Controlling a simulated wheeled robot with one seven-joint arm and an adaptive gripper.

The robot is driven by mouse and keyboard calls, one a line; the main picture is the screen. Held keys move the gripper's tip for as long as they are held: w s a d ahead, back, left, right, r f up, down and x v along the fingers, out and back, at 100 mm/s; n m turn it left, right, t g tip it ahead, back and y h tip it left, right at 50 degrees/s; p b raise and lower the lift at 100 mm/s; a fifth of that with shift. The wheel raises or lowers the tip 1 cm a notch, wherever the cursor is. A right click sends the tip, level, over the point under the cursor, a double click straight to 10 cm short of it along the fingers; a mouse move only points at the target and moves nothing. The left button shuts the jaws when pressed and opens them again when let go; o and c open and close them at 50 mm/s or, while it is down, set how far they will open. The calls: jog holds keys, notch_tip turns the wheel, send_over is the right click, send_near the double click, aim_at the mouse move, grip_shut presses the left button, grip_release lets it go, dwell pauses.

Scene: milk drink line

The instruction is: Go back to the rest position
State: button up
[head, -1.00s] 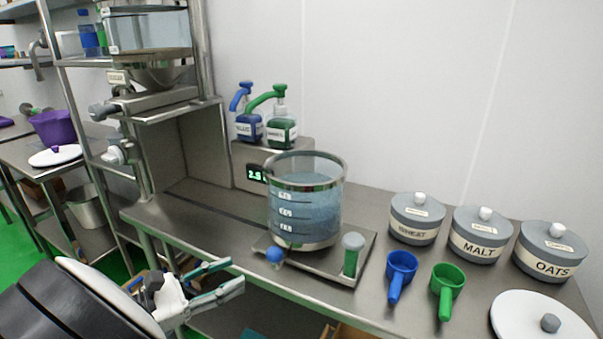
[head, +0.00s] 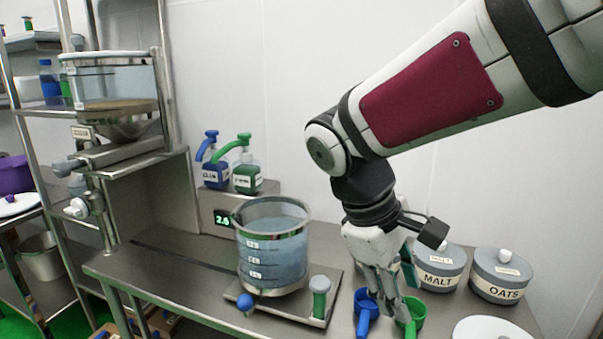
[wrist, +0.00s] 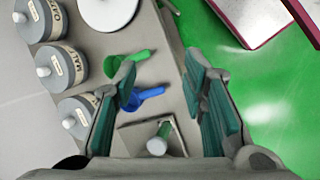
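My gripper (head: 390,282) hangs fingers-down in front of the canisters in the head view, above the blue scoop (head: 366,311) and green scoop (head: 410,316). In the wrist view my gripper (wrist: 165,88) has its two green-padded fingers spread well apart, with nothing held between them. The green scoop (wrist: 118,64) and blue scoop (wrist: 138,98) lie on the bench below, near the left finger. My arm comes in from the upper right of the head view.
A glass vessel of bluish liquid (head: 273,250) stands on a scale beside a green-stemmed knob (head: 320,296). The MALT (head: 438,268) and OATS (head: 500,276) canisters stand at the right. Two pump bottles (head: 247,177) stand behind. A hopper (head: 112,85) is at the left.

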jog(key=s+d+r+m+t+y+p, duration=0.1)
jog(key=s+d+m+t+y, duration=0.1)
jog(key=s+m, duration=0.2)
jog(key=s+d+r+m+t+y+p, duration=0.1)
jog(key=s+m, duration=0.4)
jog(key=s, duration=0.5)
jog(key=shift+s+d+r+t+y, duration=0.2)
jog(key=shift+d+r+t+y, duration=0.3)
jog(key=shift+d+r+y, duration=0.45)
